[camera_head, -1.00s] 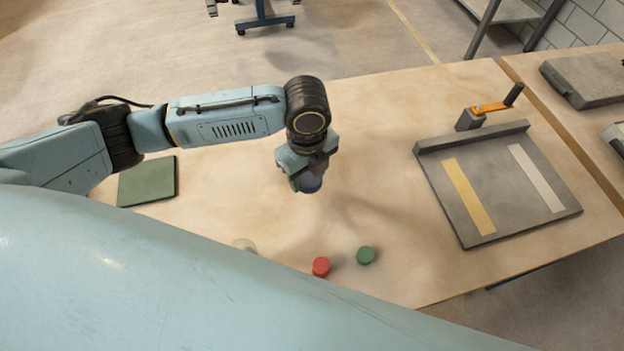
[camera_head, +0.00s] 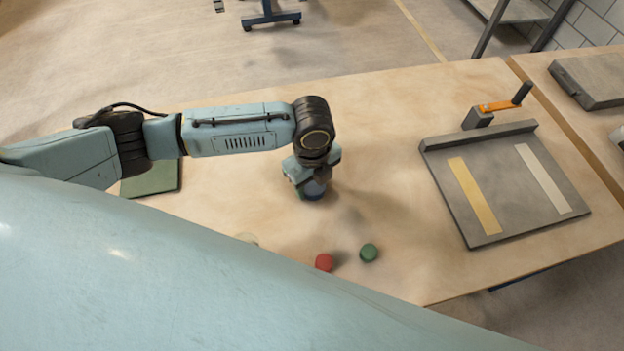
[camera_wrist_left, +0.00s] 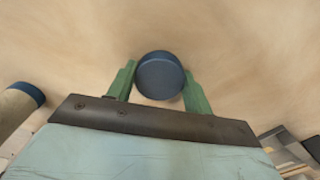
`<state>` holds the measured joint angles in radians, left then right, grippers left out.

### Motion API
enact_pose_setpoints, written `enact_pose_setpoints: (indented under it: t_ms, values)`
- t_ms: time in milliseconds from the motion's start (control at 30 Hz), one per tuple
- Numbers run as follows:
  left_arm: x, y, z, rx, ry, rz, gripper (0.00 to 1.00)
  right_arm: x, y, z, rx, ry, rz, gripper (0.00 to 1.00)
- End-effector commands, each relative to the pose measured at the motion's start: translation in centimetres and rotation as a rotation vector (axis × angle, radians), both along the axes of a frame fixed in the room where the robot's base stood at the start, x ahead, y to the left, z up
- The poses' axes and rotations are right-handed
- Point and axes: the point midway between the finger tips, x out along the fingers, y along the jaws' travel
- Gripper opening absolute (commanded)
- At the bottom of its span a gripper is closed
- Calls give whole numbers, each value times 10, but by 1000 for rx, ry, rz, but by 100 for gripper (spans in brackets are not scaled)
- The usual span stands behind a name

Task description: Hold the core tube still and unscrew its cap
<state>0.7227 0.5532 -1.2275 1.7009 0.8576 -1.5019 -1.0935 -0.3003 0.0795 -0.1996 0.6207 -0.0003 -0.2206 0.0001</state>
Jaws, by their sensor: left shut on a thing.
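A round dark blue cap (camera_wrist_left: 160,76) sits between the green fingers of my left gripper (camera_wrist_left: 159,84), which is shut on it. In the head view my left gripper (camera_head: 308,187) points down, with the blue cap (camera_head: 315,194) under it, at or just above the tabletop. A pale tube with a blue end (camera_wrist_left: 20,104) shows at the left edge of the left wrist view, apart from the gripper and cut off. A pale thing (camera_head: 247,238), possibly that tube, is mostly hidden behind my body in the head view. My right gripper is not in view.
A red cap-like disc (camera_head: 324,262) and a green one (camera_head: 369,252) lie on the wooden table (camera_head: 385,120) near its front. A green mat (camera_head: 152,180) is at left. The table middle is clear.

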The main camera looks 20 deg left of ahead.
Motion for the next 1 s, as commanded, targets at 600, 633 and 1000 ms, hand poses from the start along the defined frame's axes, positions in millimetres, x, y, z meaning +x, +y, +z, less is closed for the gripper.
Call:
enact_pose_setpoints:
  t_ms: [600,633,1000]
  values:
    - [-5,2,-15,5,11,2,72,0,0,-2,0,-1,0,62]
    - [-5,2,-15,5,11,2,72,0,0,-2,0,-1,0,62]
    - [-5,3,7,7,12,3,72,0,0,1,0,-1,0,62]
